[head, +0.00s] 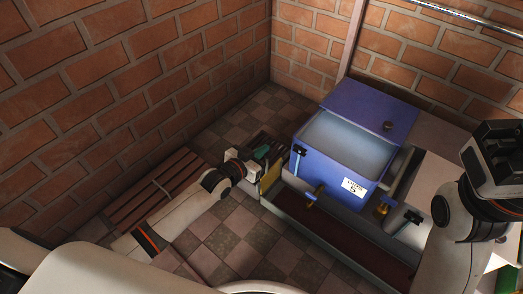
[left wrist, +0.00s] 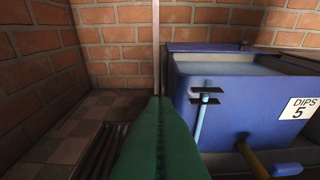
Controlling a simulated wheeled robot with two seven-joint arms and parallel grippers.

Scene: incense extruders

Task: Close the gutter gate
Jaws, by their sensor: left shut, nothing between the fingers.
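A long gutter (head: 330,232) with a dark reddish bed runs along the front of a blue tank. An upright yellowish plate (head: 270,176), which looks like the gutter gate, stands at the gutter's left end. My left gripper (head: 262,153) is shut and empty, just above and beside that plate; I cannot tell whether they touch. Its green fingers (left wrist: 160,140) fill the lower middle of the left wrist view, where the plate does not show. My right gripper (head: 497,150) is at the right edge, its fingertips not clear.
The blue tank (head: 312,165), labelled "DIPS 5" in the wrist view (left wrist: 192,110), has an open top, a level gauge and a brass tap (head: 316,193). A wooden slatted pallet (head: 150,195) lies at left. Brick walls close the back; checkered floor (head: 245,235) is clear.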

